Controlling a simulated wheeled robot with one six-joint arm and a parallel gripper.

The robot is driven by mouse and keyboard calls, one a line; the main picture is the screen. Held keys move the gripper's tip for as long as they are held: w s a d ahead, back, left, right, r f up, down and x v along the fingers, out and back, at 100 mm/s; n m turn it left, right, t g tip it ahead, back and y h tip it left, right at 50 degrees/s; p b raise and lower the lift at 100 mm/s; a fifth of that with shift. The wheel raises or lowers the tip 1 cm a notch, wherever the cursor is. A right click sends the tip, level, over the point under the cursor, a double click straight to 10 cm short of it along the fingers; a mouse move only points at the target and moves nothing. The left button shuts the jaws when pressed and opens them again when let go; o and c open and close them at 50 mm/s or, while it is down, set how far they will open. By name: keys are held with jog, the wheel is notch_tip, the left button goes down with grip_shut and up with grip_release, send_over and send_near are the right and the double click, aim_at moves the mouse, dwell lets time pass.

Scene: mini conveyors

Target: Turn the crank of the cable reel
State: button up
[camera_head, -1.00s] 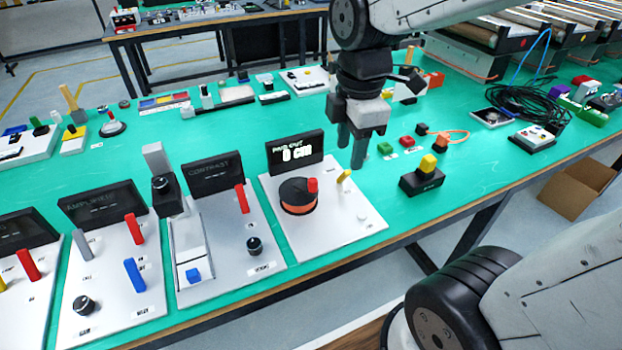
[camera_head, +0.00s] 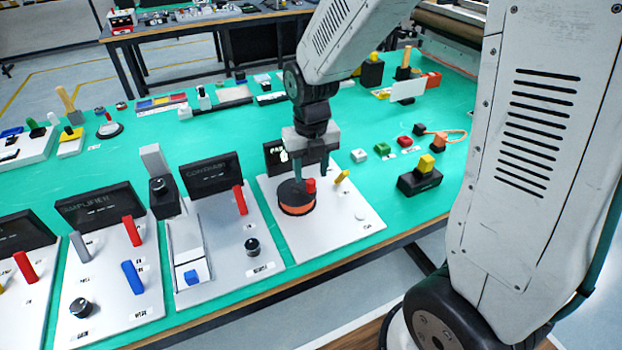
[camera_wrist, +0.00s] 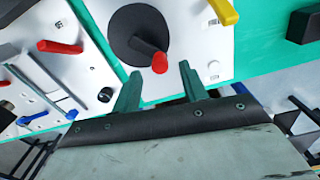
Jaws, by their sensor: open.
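The cable reel (camera_head: 297,208) is a dark disc with an orange band, standing on a white panel (camera_head: 345,233). Its crank has a red-tipped knob (camera_head: 310,185) on the disc's right side; the knob also shows in the wrist view (camera_wrist: 159,63). My gripper (camera_head: 311,178) is open above the reel, close to the knob, and covers part of the reel's dark display (camera_head: 275,152). In the wrist view my gripper's two fingers (camera_wrist: 160,85) are spread, with the red knob above the gap between their tips. I cannot tell whether a finger touches it.
A yellow lever (camera_head: 342,177) and a white button (camera_head: 361,215) are on the reel panel. A panel with a red lever (camera_head: 240,200) and a black knob (camera_head: 252,246) is at left. A black box with a yellow block (camera_head: 426,163) stands at right.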

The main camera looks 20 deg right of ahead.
aim_at(311, 181)
jog(key=shift+f, duration=1.75)
jog(key=shift+c, duration=0.2)
grip_shut()
jog(key=shift+s, duration=0.1)
